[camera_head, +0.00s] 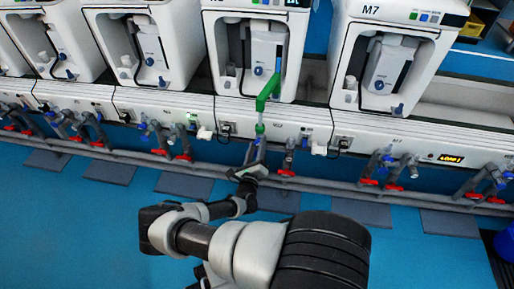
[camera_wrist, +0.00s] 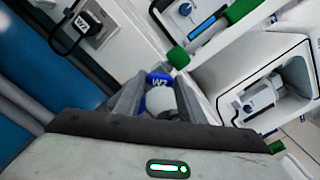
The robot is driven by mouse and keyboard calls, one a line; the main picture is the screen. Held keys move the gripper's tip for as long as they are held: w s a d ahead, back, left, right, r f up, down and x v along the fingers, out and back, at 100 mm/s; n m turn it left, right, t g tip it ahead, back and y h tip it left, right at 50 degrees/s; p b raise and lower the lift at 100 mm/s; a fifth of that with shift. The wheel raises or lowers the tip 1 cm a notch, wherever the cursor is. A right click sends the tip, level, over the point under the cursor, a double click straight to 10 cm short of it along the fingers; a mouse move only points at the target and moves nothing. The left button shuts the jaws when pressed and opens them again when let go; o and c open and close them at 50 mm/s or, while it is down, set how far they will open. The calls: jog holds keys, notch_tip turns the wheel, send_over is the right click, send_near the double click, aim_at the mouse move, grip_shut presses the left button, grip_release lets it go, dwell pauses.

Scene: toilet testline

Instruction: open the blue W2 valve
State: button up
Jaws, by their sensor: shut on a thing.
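The blue W2 valve (camera_wrist: 159,79) shows in the wrist view, with white lettering on its blue handle. My gripper (camera_wrist: 161,97) is shut on it, with one finger on each side. A pale rounded part of the valve also sits between the fingers. In the head view my gripper (camera_head: 252,165) is at the pipe row below the middle machine, just under a green hose piece. I cannot tell how far the handle is turned.
A green hose piece (camera_head: 268,92) hangs down just above my gripper. A red-handled valve (camera_head: 287,172) is close on the right, with more valves along the grey pipe. White machines (camera_head: 388,62) stand behind. The blue floor (camera_head: 75,225) in front is clear.

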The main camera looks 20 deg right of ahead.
jog(key=shift+n, duration=2)
jog(key=o, duration=1)
jog(key=shift+o, duration=0.2)
jog(key=p+v, duration=0.2)
jog(key=v, duration=1.5)
jog(key=shift+p, duration=0.35)
jog(key=shift+s+a, duration=0.15)
